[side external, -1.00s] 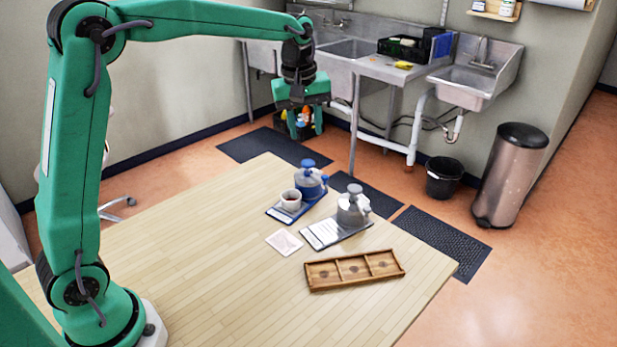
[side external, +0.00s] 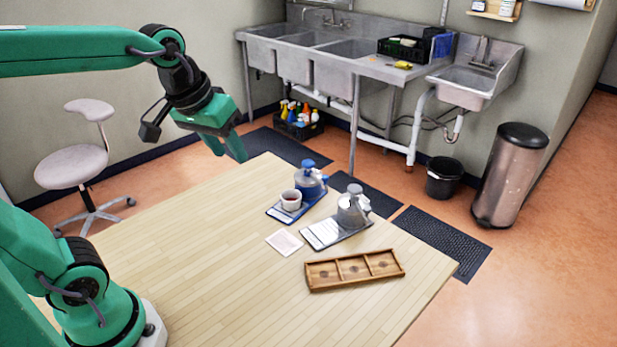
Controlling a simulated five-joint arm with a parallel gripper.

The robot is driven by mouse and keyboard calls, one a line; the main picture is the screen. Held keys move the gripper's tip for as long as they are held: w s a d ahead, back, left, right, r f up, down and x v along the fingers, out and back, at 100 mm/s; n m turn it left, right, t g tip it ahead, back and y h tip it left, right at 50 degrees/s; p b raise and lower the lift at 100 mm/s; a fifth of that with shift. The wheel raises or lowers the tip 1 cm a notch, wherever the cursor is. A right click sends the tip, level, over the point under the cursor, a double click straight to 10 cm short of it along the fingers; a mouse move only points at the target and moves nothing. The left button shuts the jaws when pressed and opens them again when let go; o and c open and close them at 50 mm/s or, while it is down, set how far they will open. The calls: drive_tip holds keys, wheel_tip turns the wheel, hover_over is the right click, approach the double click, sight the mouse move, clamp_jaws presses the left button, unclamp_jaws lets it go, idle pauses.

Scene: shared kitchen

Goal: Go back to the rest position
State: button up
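My gripper (side external: 228,153) hangs in the air at the upper left, beyond the far left edge of the wooden table (side external: 200,240) in the picture. Its two green fingers point down and look apart, with nothing visible between them. My arm is folded back, its upper part running out of the left of the picture. On the table, a blue-lidded pot (side external: 310,183) and a cup (side external: 291,200) with dark red contents stand on a blue tray (side external: 276,212). A grey pot (side external: 351,208) stands on another tray (side external: 322,233).
A wooden three-compartment box (side external: 355,270) and a pale square card (side external: 284,242) lie on the table. A stool (side external: 72,167) stands at the left, behind the table. Sinks (side external: 350,48), a black bin (side external: 444,178) and a metal trash can (side external: 510,175) are farther back. The table's left part is clear.

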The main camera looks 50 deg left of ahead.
drive_tip(key=s+f+m+t, duration=0.1)
drive_tip(key=s+f+m, duration=0.2)
drive_tip(key=s, duration=0.4)
drive_tip(key=shift+d+f, duration=0.15)
drive_tip(key=shift+f, duration=0.1)
